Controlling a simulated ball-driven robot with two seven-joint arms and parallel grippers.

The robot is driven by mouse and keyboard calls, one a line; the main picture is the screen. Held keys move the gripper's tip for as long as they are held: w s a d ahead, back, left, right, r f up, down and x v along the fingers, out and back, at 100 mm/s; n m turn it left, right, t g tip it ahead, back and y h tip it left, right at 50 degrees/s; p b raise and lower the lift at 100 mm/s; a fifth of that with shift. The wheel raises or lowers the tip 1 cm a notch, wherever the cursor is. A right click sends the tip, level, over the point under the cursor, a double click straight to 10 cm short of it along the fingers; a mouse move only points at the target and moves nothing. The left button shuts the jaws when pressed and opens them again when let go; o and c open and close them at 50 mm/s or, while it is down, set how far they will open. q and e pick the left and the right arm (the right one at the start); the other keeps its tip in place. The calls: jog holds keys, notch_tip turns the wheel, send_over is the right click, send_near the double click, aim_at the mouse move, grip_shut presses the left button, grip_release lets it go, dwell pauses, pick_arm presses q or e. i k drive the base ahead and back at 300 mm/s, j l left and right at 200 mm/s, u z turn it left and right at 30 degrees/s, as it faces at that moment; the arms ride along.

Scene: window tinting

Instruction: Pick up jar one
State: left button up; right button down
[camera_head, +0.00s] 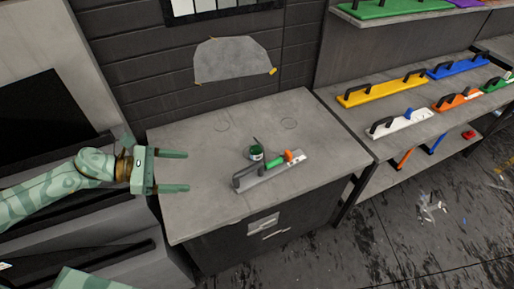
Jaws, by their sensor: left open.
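A small jar (256,153) with a dark green top and a pale label stands on the grey workbench (200,215), right of its middle. It is close behind a grey long-handled tool and a green piece. My left gripper (187,171) is open and empty, its two green fingers pointing right over the left part of the bench. A clear gap lies between the fingertips and the jar. A pale green part of mine shows at the bottom left, but my right gripper is not in view.
Two faint circles mark the bench behind. Shelves at right hold a yellow tool (382,91) and several others. The bench's left part is clear.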

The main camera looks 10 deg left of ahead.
aim_at(256, 153)
jog(key=i, duration=0.95)
